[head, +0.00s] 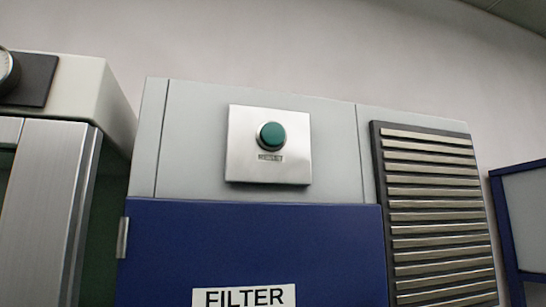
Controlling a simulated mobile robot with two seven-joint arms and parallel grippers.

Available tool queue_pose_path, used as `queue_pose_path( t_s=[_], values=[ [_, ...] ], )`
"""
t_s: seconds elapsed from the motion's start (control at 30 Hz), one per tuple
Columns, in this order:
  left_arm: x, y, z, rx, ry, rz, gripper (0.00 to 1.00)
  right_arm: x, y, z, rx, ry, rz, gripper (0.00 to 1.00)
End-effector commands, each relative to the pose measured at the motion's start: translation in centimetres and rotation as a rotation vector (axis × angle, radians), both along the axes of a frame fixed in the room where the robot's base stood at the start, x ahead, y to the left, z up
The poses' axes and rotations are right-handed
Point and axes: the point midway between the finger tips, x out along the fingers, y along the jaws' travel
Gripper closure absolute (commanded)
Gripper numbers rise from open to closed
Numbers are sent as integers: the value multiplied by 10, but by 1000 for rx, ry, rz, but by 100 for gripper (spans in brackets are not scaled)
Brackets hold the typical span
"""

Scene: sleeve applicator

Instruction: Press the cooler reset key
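A round green push button (272,135) sits in a metal collar on a square brushed-metal plate (245,165). A small label (270,157) is under the button, too small to read surely. The plate is on the light grey upper panel (335,135) of a cabinet. No view shows the button being touched. Neither of my grippers is in the head view.
Below the panel is a blue door (165,250) with a white "FILTER" sign (243,297) and a hinge at its left. A slatted vent (435,190) is at right. A white-topped metal unit (50,200) stands left; a blue-framed unit (525,225) stands far right.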

Motion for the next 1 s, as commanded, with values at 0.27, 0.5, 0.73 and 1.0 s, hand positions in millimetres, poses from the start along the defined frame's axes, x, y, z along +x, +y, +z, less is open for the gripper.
queue_pose_path(
  t_s=[0.27, 0.5, 0.73, 1.0],
  values=[
    [0, 0, 1, 0, 0, 0, 50, 0, 0, 1, 0, 0, 0, 97],
    [0, 0, 1, 0, 0, 0, 50, 0, 0, 1, 0, 0, 0, 100],
    [0, 0, 1, 0, 0, -1, 50, 0, 0, 1, 0, 0, 0, 100],
    [0, 0, 1, 1, 0, -1, 50, 0, 0, 1, 0, -1, 0, 100]
  ],
)
